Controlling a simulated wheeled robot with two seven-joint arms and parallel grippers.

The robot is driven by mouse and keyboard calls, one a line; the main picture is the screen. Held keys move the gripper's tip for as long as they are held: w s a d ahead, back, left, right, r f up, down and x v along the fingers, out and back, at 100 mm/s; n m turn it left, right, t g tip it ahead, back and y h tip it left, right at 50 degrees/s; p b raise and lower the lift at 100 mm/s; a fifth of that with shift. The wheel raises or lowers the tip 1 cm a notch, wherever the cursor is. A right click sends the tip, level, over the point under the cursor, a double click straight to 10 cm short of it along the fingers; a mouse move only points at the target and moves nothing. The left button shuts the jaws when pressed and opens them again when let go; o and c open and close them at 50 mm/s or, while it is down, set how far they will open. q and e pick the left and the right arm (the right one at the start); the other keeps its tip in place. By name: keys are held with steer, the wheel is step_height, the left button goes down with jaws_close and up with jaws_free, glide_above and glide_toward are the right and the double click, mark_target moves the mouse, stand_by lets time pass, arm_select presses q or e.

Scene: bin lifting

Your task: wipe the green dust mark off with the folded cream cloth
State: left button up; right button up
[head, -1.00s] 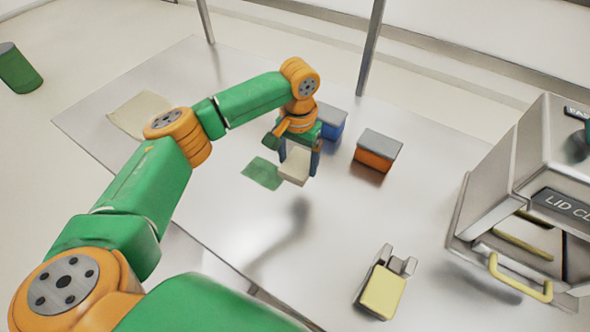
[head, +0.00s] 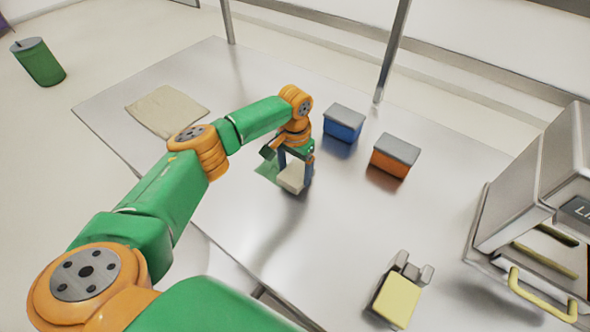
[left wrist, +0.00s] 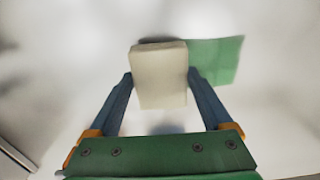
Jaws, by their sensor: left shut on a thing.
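The folded cream cloth (head: 291,178) is a small pale block held between the fingers of my left gripper (head: 294,168), which is shut on it. In the left wrist view the cloth (left wrist: 159,75) sits between both blue-grey fingertips. The green dust mark (head: 267,169) is a flat patch on the table, just left of the cloth and partly hidden by the gripper. In the left wrist view the mark (left wrist: 217,60) lies right beside the cloth's right edge. I cannot tell whether the cloth touches the table. My right gripper is not in view.
A flat beige sheet (head: 167,110) lies at the far left of the metal table (head: 230,225). Blue (head: 343,123) and orange (head: 394,156) grey-topped boxes stand behind and right. A yellow-topped item (head: 397,299) and a grey lidded machine (head: 540,190) are to the right.

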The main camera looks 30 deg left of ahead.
arm_select(q)
steer(key=shift+r, duration=0.1)
steer(key=shift+f+b, duration=0.55)
steer(key=shift+f, duration=0.5)
stand_by(0.4)
